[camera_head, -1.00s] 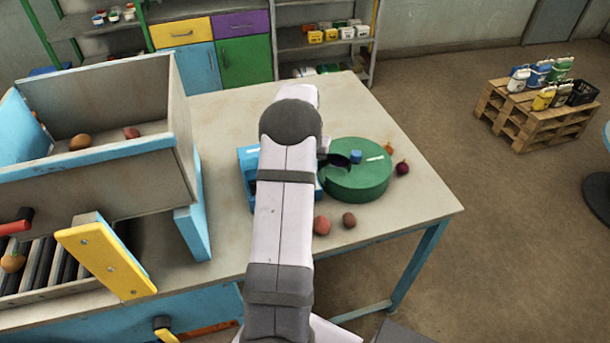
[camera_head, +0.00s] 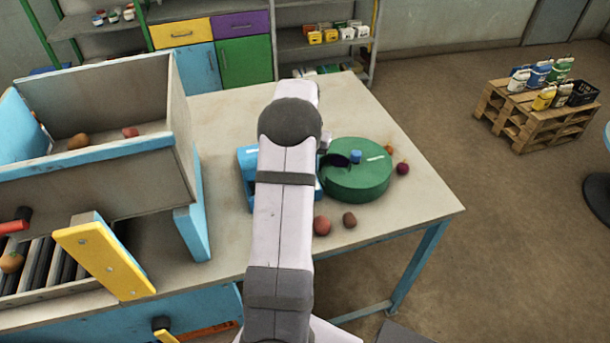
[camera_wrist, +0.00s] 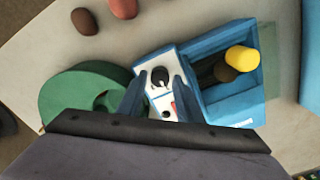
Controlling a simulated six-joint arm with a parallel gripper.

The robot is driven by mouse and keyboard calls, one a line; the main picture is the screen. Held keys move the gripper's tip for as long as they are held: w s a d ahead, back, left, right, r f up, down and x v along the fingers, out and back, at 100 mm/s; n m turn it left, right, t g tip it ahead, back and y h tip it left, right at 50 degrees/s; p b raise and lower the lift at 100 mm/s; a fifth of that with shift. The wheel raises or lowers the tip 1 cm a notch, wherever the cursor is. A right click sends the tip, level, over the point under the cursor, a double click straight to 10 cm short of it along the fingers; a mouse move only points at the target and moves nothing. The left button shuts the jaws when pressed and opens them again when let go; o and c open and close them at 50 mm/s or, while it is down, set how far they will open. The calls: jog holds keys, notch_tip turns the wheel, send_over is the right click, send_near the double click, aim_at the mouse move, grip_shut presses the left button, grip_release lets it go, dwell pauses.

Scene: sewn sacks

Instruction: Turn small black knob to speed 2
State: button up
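The blue machine (camera_head: 246,158) is mostly hidden behind my arm in the head view. In the wrist view the machine (camera_wrist: 218,38) has a white panel (camera_wrist: 143,72) with a black round knob (camera_wrist: 158,77) bearing a light mark. A smaller black knob (camera_wrist: 166,114) sits on the same panel, nearer my gripper, beside a red part (camera_wrist: 173,106). My gripper (camera_wrist: 157,88) is open, with one finger on either side of the panel's knobs. I cannot tell whether a finger touches either knob. The speed marks are too small to read.
A green round drum (camera_head: 357,182) with a blue knob (camera_head: 355,156) stands right beside the machine. Reddish-brown vegetables (camera_head: 322,225) lie in front. A yellow cylinder (camera_wrist: 241,58) is at the machine's open tray. A large bin (camera_head: 95,190) stands at the left of the table (camera_head: 415,222).

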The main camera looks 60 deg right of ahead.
jog(key=shift+r+b, duration=0.8)
jog(key=shift+r, duration=2.2)
jog(key=shift+w+a+r, duration=0.15)
jog(key=shift+w+a, duration=0.05)
jog(key=shift+a, duration=0.05)
jog(key=w+a+r+n+p, duration=0.2)
jog(key=a+r+p, duration=0.1)
jog(key=a, duration=1)
jog(key=w+a+r+n+p, duration=0.2)
jog(key=a+r+p, duration=0.15)
jog(key=a, duration=0.95)
jog(key=s+a+f+n+b, duration=0.1)
jog(key=a+f+n+b, duration=0.2)
jog(key=a+f+n, duration=0.3)
jog(key=s+a+f+n+b, duration=0.2)
jog(key=a+f+n, duration=0.3)
jog(key=a, duration=0.9)
jog(key=shift+a+f+n+b, duration=0.3)
jog(key=shift+f+n+b, duration=0.1)
jog(key=shift+f+b, duration=0.35)
